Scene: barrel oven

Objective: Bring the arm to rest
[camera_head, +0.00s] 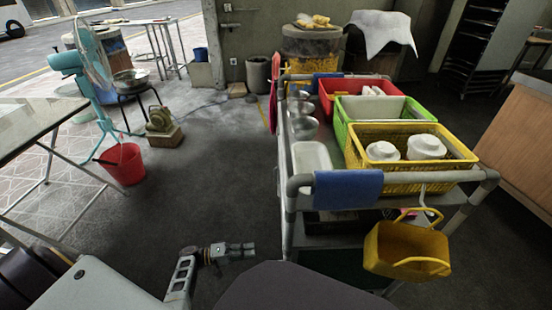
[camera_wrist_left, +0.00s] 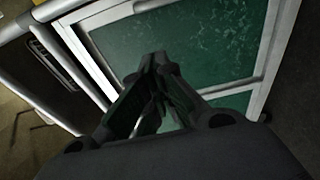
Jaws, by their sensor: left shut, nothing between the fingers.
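My left gripper (camera_head: 240,250) is low in the head view, left of the cart's front corner and above the dark floor. It is shut and empty. In the left wrist view my left gripper (camera_wrist_left: 160,62) has its fingertips together, with a green panel in a pale frame (camera_wrist_left: 215,45) behind them. A gap between the fingers and the panel cannot be judged. My right gripper is not seen in either view.
A cart (camera_head: 292,215) carries yellow (camera_head: 410,182), green (camera_head: 342,125) and red (camera_head: 325,100) baskets. A yellow bucket (camera_head: 405,250) hangs at its front. A table (camera_head: 30,125), red bucket (camera_head: 122,165) and fan (camera_head: 90,60) stand left. Floor between is clear.

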